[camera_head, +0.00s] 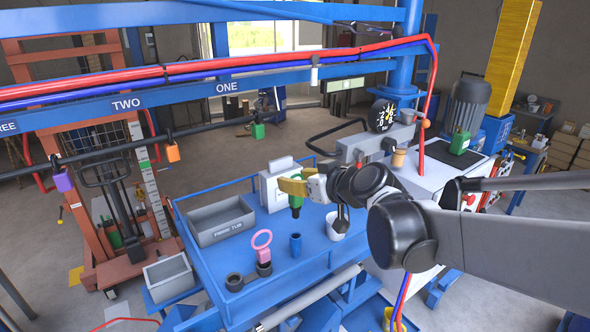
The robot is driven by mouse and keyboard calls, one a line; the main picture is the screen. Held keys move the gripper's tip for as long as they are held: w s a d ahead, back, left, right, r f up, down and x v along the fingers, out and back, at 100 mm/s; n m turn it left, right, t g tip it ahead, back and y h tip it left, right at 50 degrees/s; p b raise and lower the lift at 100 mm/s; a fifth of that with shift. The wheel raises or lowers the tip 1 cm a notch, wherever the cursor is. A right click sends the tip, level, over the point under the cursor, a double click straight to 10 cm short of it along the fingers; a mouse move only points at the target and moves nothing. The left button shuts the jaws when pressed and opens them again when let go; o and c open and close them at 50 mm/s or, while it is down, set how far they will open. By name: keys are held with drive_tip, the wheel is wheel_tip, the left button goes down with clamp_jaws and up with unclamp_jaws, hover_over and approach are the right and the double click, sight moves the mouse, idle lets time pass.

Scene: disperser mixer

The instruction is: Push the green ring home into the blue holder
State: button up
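My gripper (293,185), with yellow fingertips, is above the blue table at the picture's middle. It appears shut on the green ring (296,201), whose dark lower end hangs below the fingers. The fingers cover its upper part, so its ring shape is not clear. The blue holder (295,246) is a short upright tube on the table. It stands almost straight below the green ring in the picture, with a visible gap between them. I cannot tell from this one view whether they line up in depth.
A pink ring (262,240) stands in a dark holder (264,268) left of the blue holder. Another dark holder (234,282) is at the front left. A grey bin (221,222), a white box (272,191) and a white cup (337,225) surround the space on the blue table (290,280).

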sight(298, 211)
drive_tip(key=shift+w+f+b, duration=0.1)
drive_tip(key=shift+f+b, duration=1.85)
drive_tip(key=shift+f, duration=0.65)
drive_tip(key=shift+f+b, duration=2)
drive_tip(key=shift+b, duration=0.1)
drive_tip(key=o, duration=1.2)
drive_tip(key=v, duration=1.2)
drive_tip(key=s+d+f+m+g+h+b, duration=0.1)
drive_tip(key=s+d+f+b, duration=0.3)
drive_tip(key=f+b, duration=0.7)
drive_tip(key=s+d+f+m+g+h+b, duration=0.1)
drive_tip(key=s+d+f+m+h+b, duration=0.2)
drive_tip(key=s+f+b, duration=0.5)
drive_tip(key=s+d+f+m+g+h+b, duration=0.2)
drive_tip(key=s+d+f+b, duration=0.3)
drive_tip(key=f+b, duration=0.9)
drive_tip(key=shift+s+f+m+h+b, duration=0.15)
drive_tip(key=shift+f+h, duration=0.1)
drive_tip(key=shift+f, duration=2.2)
drive_tip(key=shift+s+f+m+h+b, duration=0.1)
drive_tip(key=shift+s+f+h, duration=0.15)
drive_tip(key=shift+f, duration=2.2)
drive_tip(key=shift+s+f+m+h+b, duration=0.15)
drive_tip(key=shift+f+h, duration=0.15)
drive_tip(key=shift+f, duration=2.15)
